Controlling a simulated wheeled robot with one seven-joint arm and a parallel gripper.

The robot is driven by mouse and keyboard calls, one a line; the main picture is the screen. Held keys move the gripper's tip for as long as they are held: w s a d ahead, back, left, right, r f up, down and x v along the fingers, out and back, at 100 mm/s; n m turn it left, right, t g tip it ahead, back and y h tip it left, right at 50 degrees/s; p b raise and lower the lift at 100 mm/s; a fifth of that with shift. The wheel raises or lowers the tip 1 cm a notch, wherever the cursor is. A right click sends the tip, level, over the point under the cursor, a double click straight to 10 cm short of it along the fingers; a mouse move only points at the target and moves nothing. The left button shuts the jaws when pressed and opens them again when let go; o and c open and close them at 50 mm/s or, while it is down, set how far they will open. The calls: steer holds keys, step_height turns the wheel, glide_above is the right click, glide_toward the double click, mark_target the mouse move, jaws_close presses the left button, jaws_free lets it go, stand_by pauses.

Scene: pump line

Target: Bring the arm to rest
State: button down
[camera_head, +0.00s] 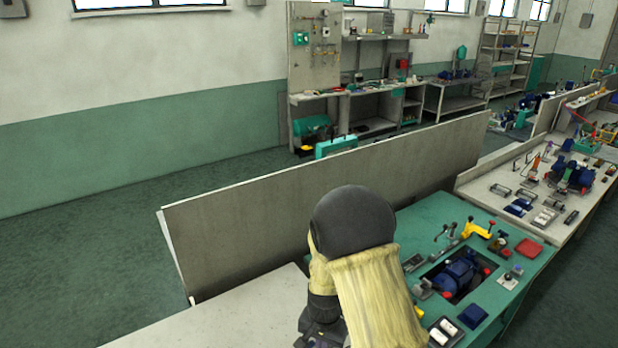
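My arm (372,290) shows at the bottom middle of the head view, with a dark rounded joint on top and pale yellow links below. It stands in front of the grey partition and the left edge of the green work table (440,214). A dark part of my arm runs off the bottom edge of the picture. The fingertips of my gripper are not seen, and neither is anything they may hold.
A blue pump (461,275) sits in the table's recess, with a yellow part (476,230) and a red block (529,248) nearby. A grey partition (250,232) runs behind. A pale tabletop (220,318) at lower left is bare. Another bench (515,174) stands right.

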steer(key=s+d+r+n+t+b, duration=0.2)
steer(key=s+d+r+n+b, duration=0.2)
steer(key=s+d+b, duration=0.6)
steer(key=shift+s+d+r+n, duration=0.4)
steer(key=shift+s+d+r, duration=0.15)
steer(key=shift+s+d, duration=0.5)
stand_by(0.9)
